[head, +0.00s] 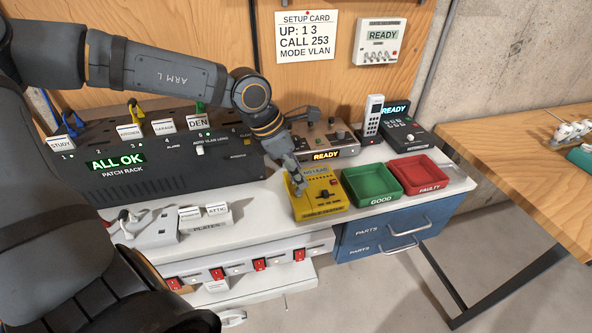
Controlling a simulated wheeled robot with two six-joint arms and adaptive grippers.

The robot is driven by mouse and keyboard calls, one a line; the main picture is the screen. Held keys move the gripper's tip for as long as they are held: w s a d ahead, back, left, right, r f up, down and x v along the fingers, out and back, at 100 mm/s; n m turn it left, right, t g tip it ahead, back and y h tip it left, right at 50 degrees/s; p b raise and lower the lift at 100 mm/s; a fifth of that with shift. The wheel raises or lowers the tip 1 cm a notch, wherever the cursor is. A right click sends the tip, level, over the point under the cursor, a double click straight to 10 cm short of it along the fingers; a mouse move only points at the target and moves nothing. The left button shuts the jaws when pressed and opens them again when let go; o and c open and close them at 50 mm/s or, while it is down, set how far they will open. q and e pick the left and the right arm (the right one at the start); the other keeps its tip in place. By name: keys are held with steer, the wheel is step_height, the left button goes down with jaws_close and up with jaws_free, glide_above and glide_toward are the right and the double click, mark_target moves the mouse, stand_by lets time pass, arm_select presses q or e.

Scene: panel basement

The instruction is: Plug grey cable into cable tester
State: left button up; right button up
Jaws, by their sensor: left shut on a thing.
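The yellow cable tester (322,206) sits on the white bench, left of the green tray. Its small screen, dark knob and front label show. My left gripper (299,186) comes down from the upper left over the tester's left part. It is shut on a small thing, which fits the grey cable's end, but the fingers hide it. I cannot tell whether the held end touches the tester or is in a socket. My right gripper is not in view.
A green GOOD tray (372,201) and a red FAULTY tray (420,188) stand right of the tester. The black patch rack (165,180) reads ALL OK at left. A READY device (337,157) stands behind the tester. A grey box (150,229) sits at front left.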

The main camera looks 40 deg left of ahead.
arm_select(q)
steer(key=shift+f+b, duration=0.45)
steer(key=shift+b, duration=0.35)
stand_by(1.4)
steer(key=o, duration=1.1)
steer(key=shift+c, duration=0.2)
steer(key=shift+o, duration=0.5)
steer(key=o, duration=0.3)
steer(key=shift+r, duration=0.1)
steer(key=shift+r+p, duration=2.9)
steer(key=shift+r, duration=0.75)
